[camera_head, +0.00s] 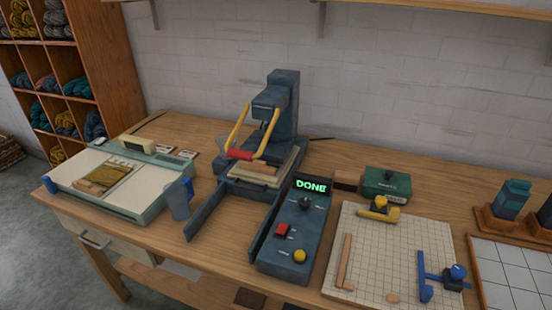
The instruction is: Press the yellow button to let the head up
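The yellow button (300,256) sits at the front end of the blue-grey control box (290,235). A red switch (282,230) and a dark knob (305,203) sit farther up the box. Behind stands a blue-grey press (285,100) with yellow lever arms (272,130) and a red handle (240,154). Neither of my grippers shows.
A pale green-edged machine (120,185) and a blue jug (179,198) stand to the left. A gridded board (390,250) with yellow and blue fixtures lies to the right of the box. A green box (387,184) stands behind that board. Shelves of wool skeins (68,124) stand at far left.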

